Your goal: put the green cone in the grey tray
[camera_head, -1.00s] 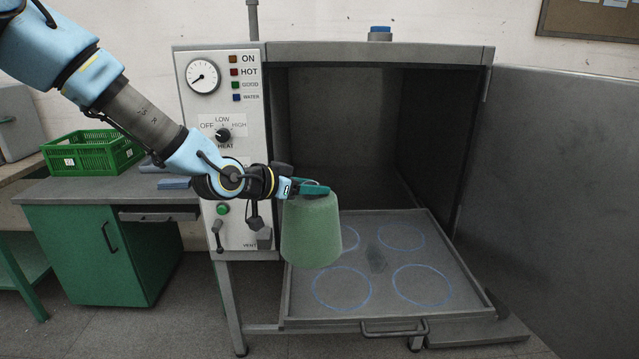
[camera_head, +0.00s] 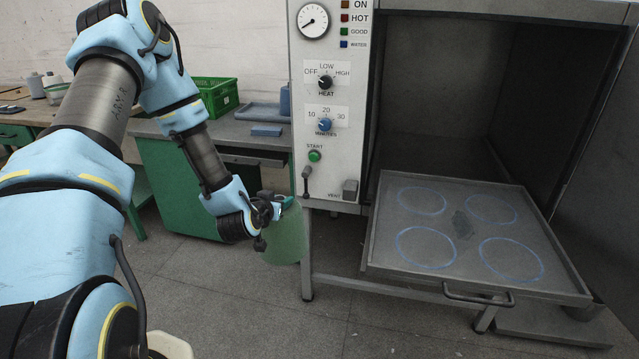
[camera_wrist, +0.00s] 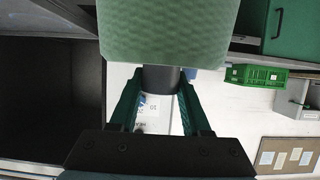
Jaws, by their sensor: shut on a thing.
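The green cone (camera_head: 286,238) hangs from my gripper (camera_head: 277,205) in the head view, left of the grey tray (camera_head: 368,262) and apart from it. In the wrist view the cone (camera_wrist: 165,30) fills the top middle, and my gripper (camera_wrist: 160,105) is shut on its dark narrow end. The grey tray is pulled out of the open machine chamber. It is empty, with several blue circles marked on its floor and a dark patch in the middle.
The machine's control panel (camera_head: 328,120) stands between the desk and the chamber. The tray's front handle (camera_head: 478,294) sticks out. The open door (camera_head: 605,190) is on the right. A green crate (camera_head: 213,95) sits on the desk behind my arm. The floor in front is clear.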

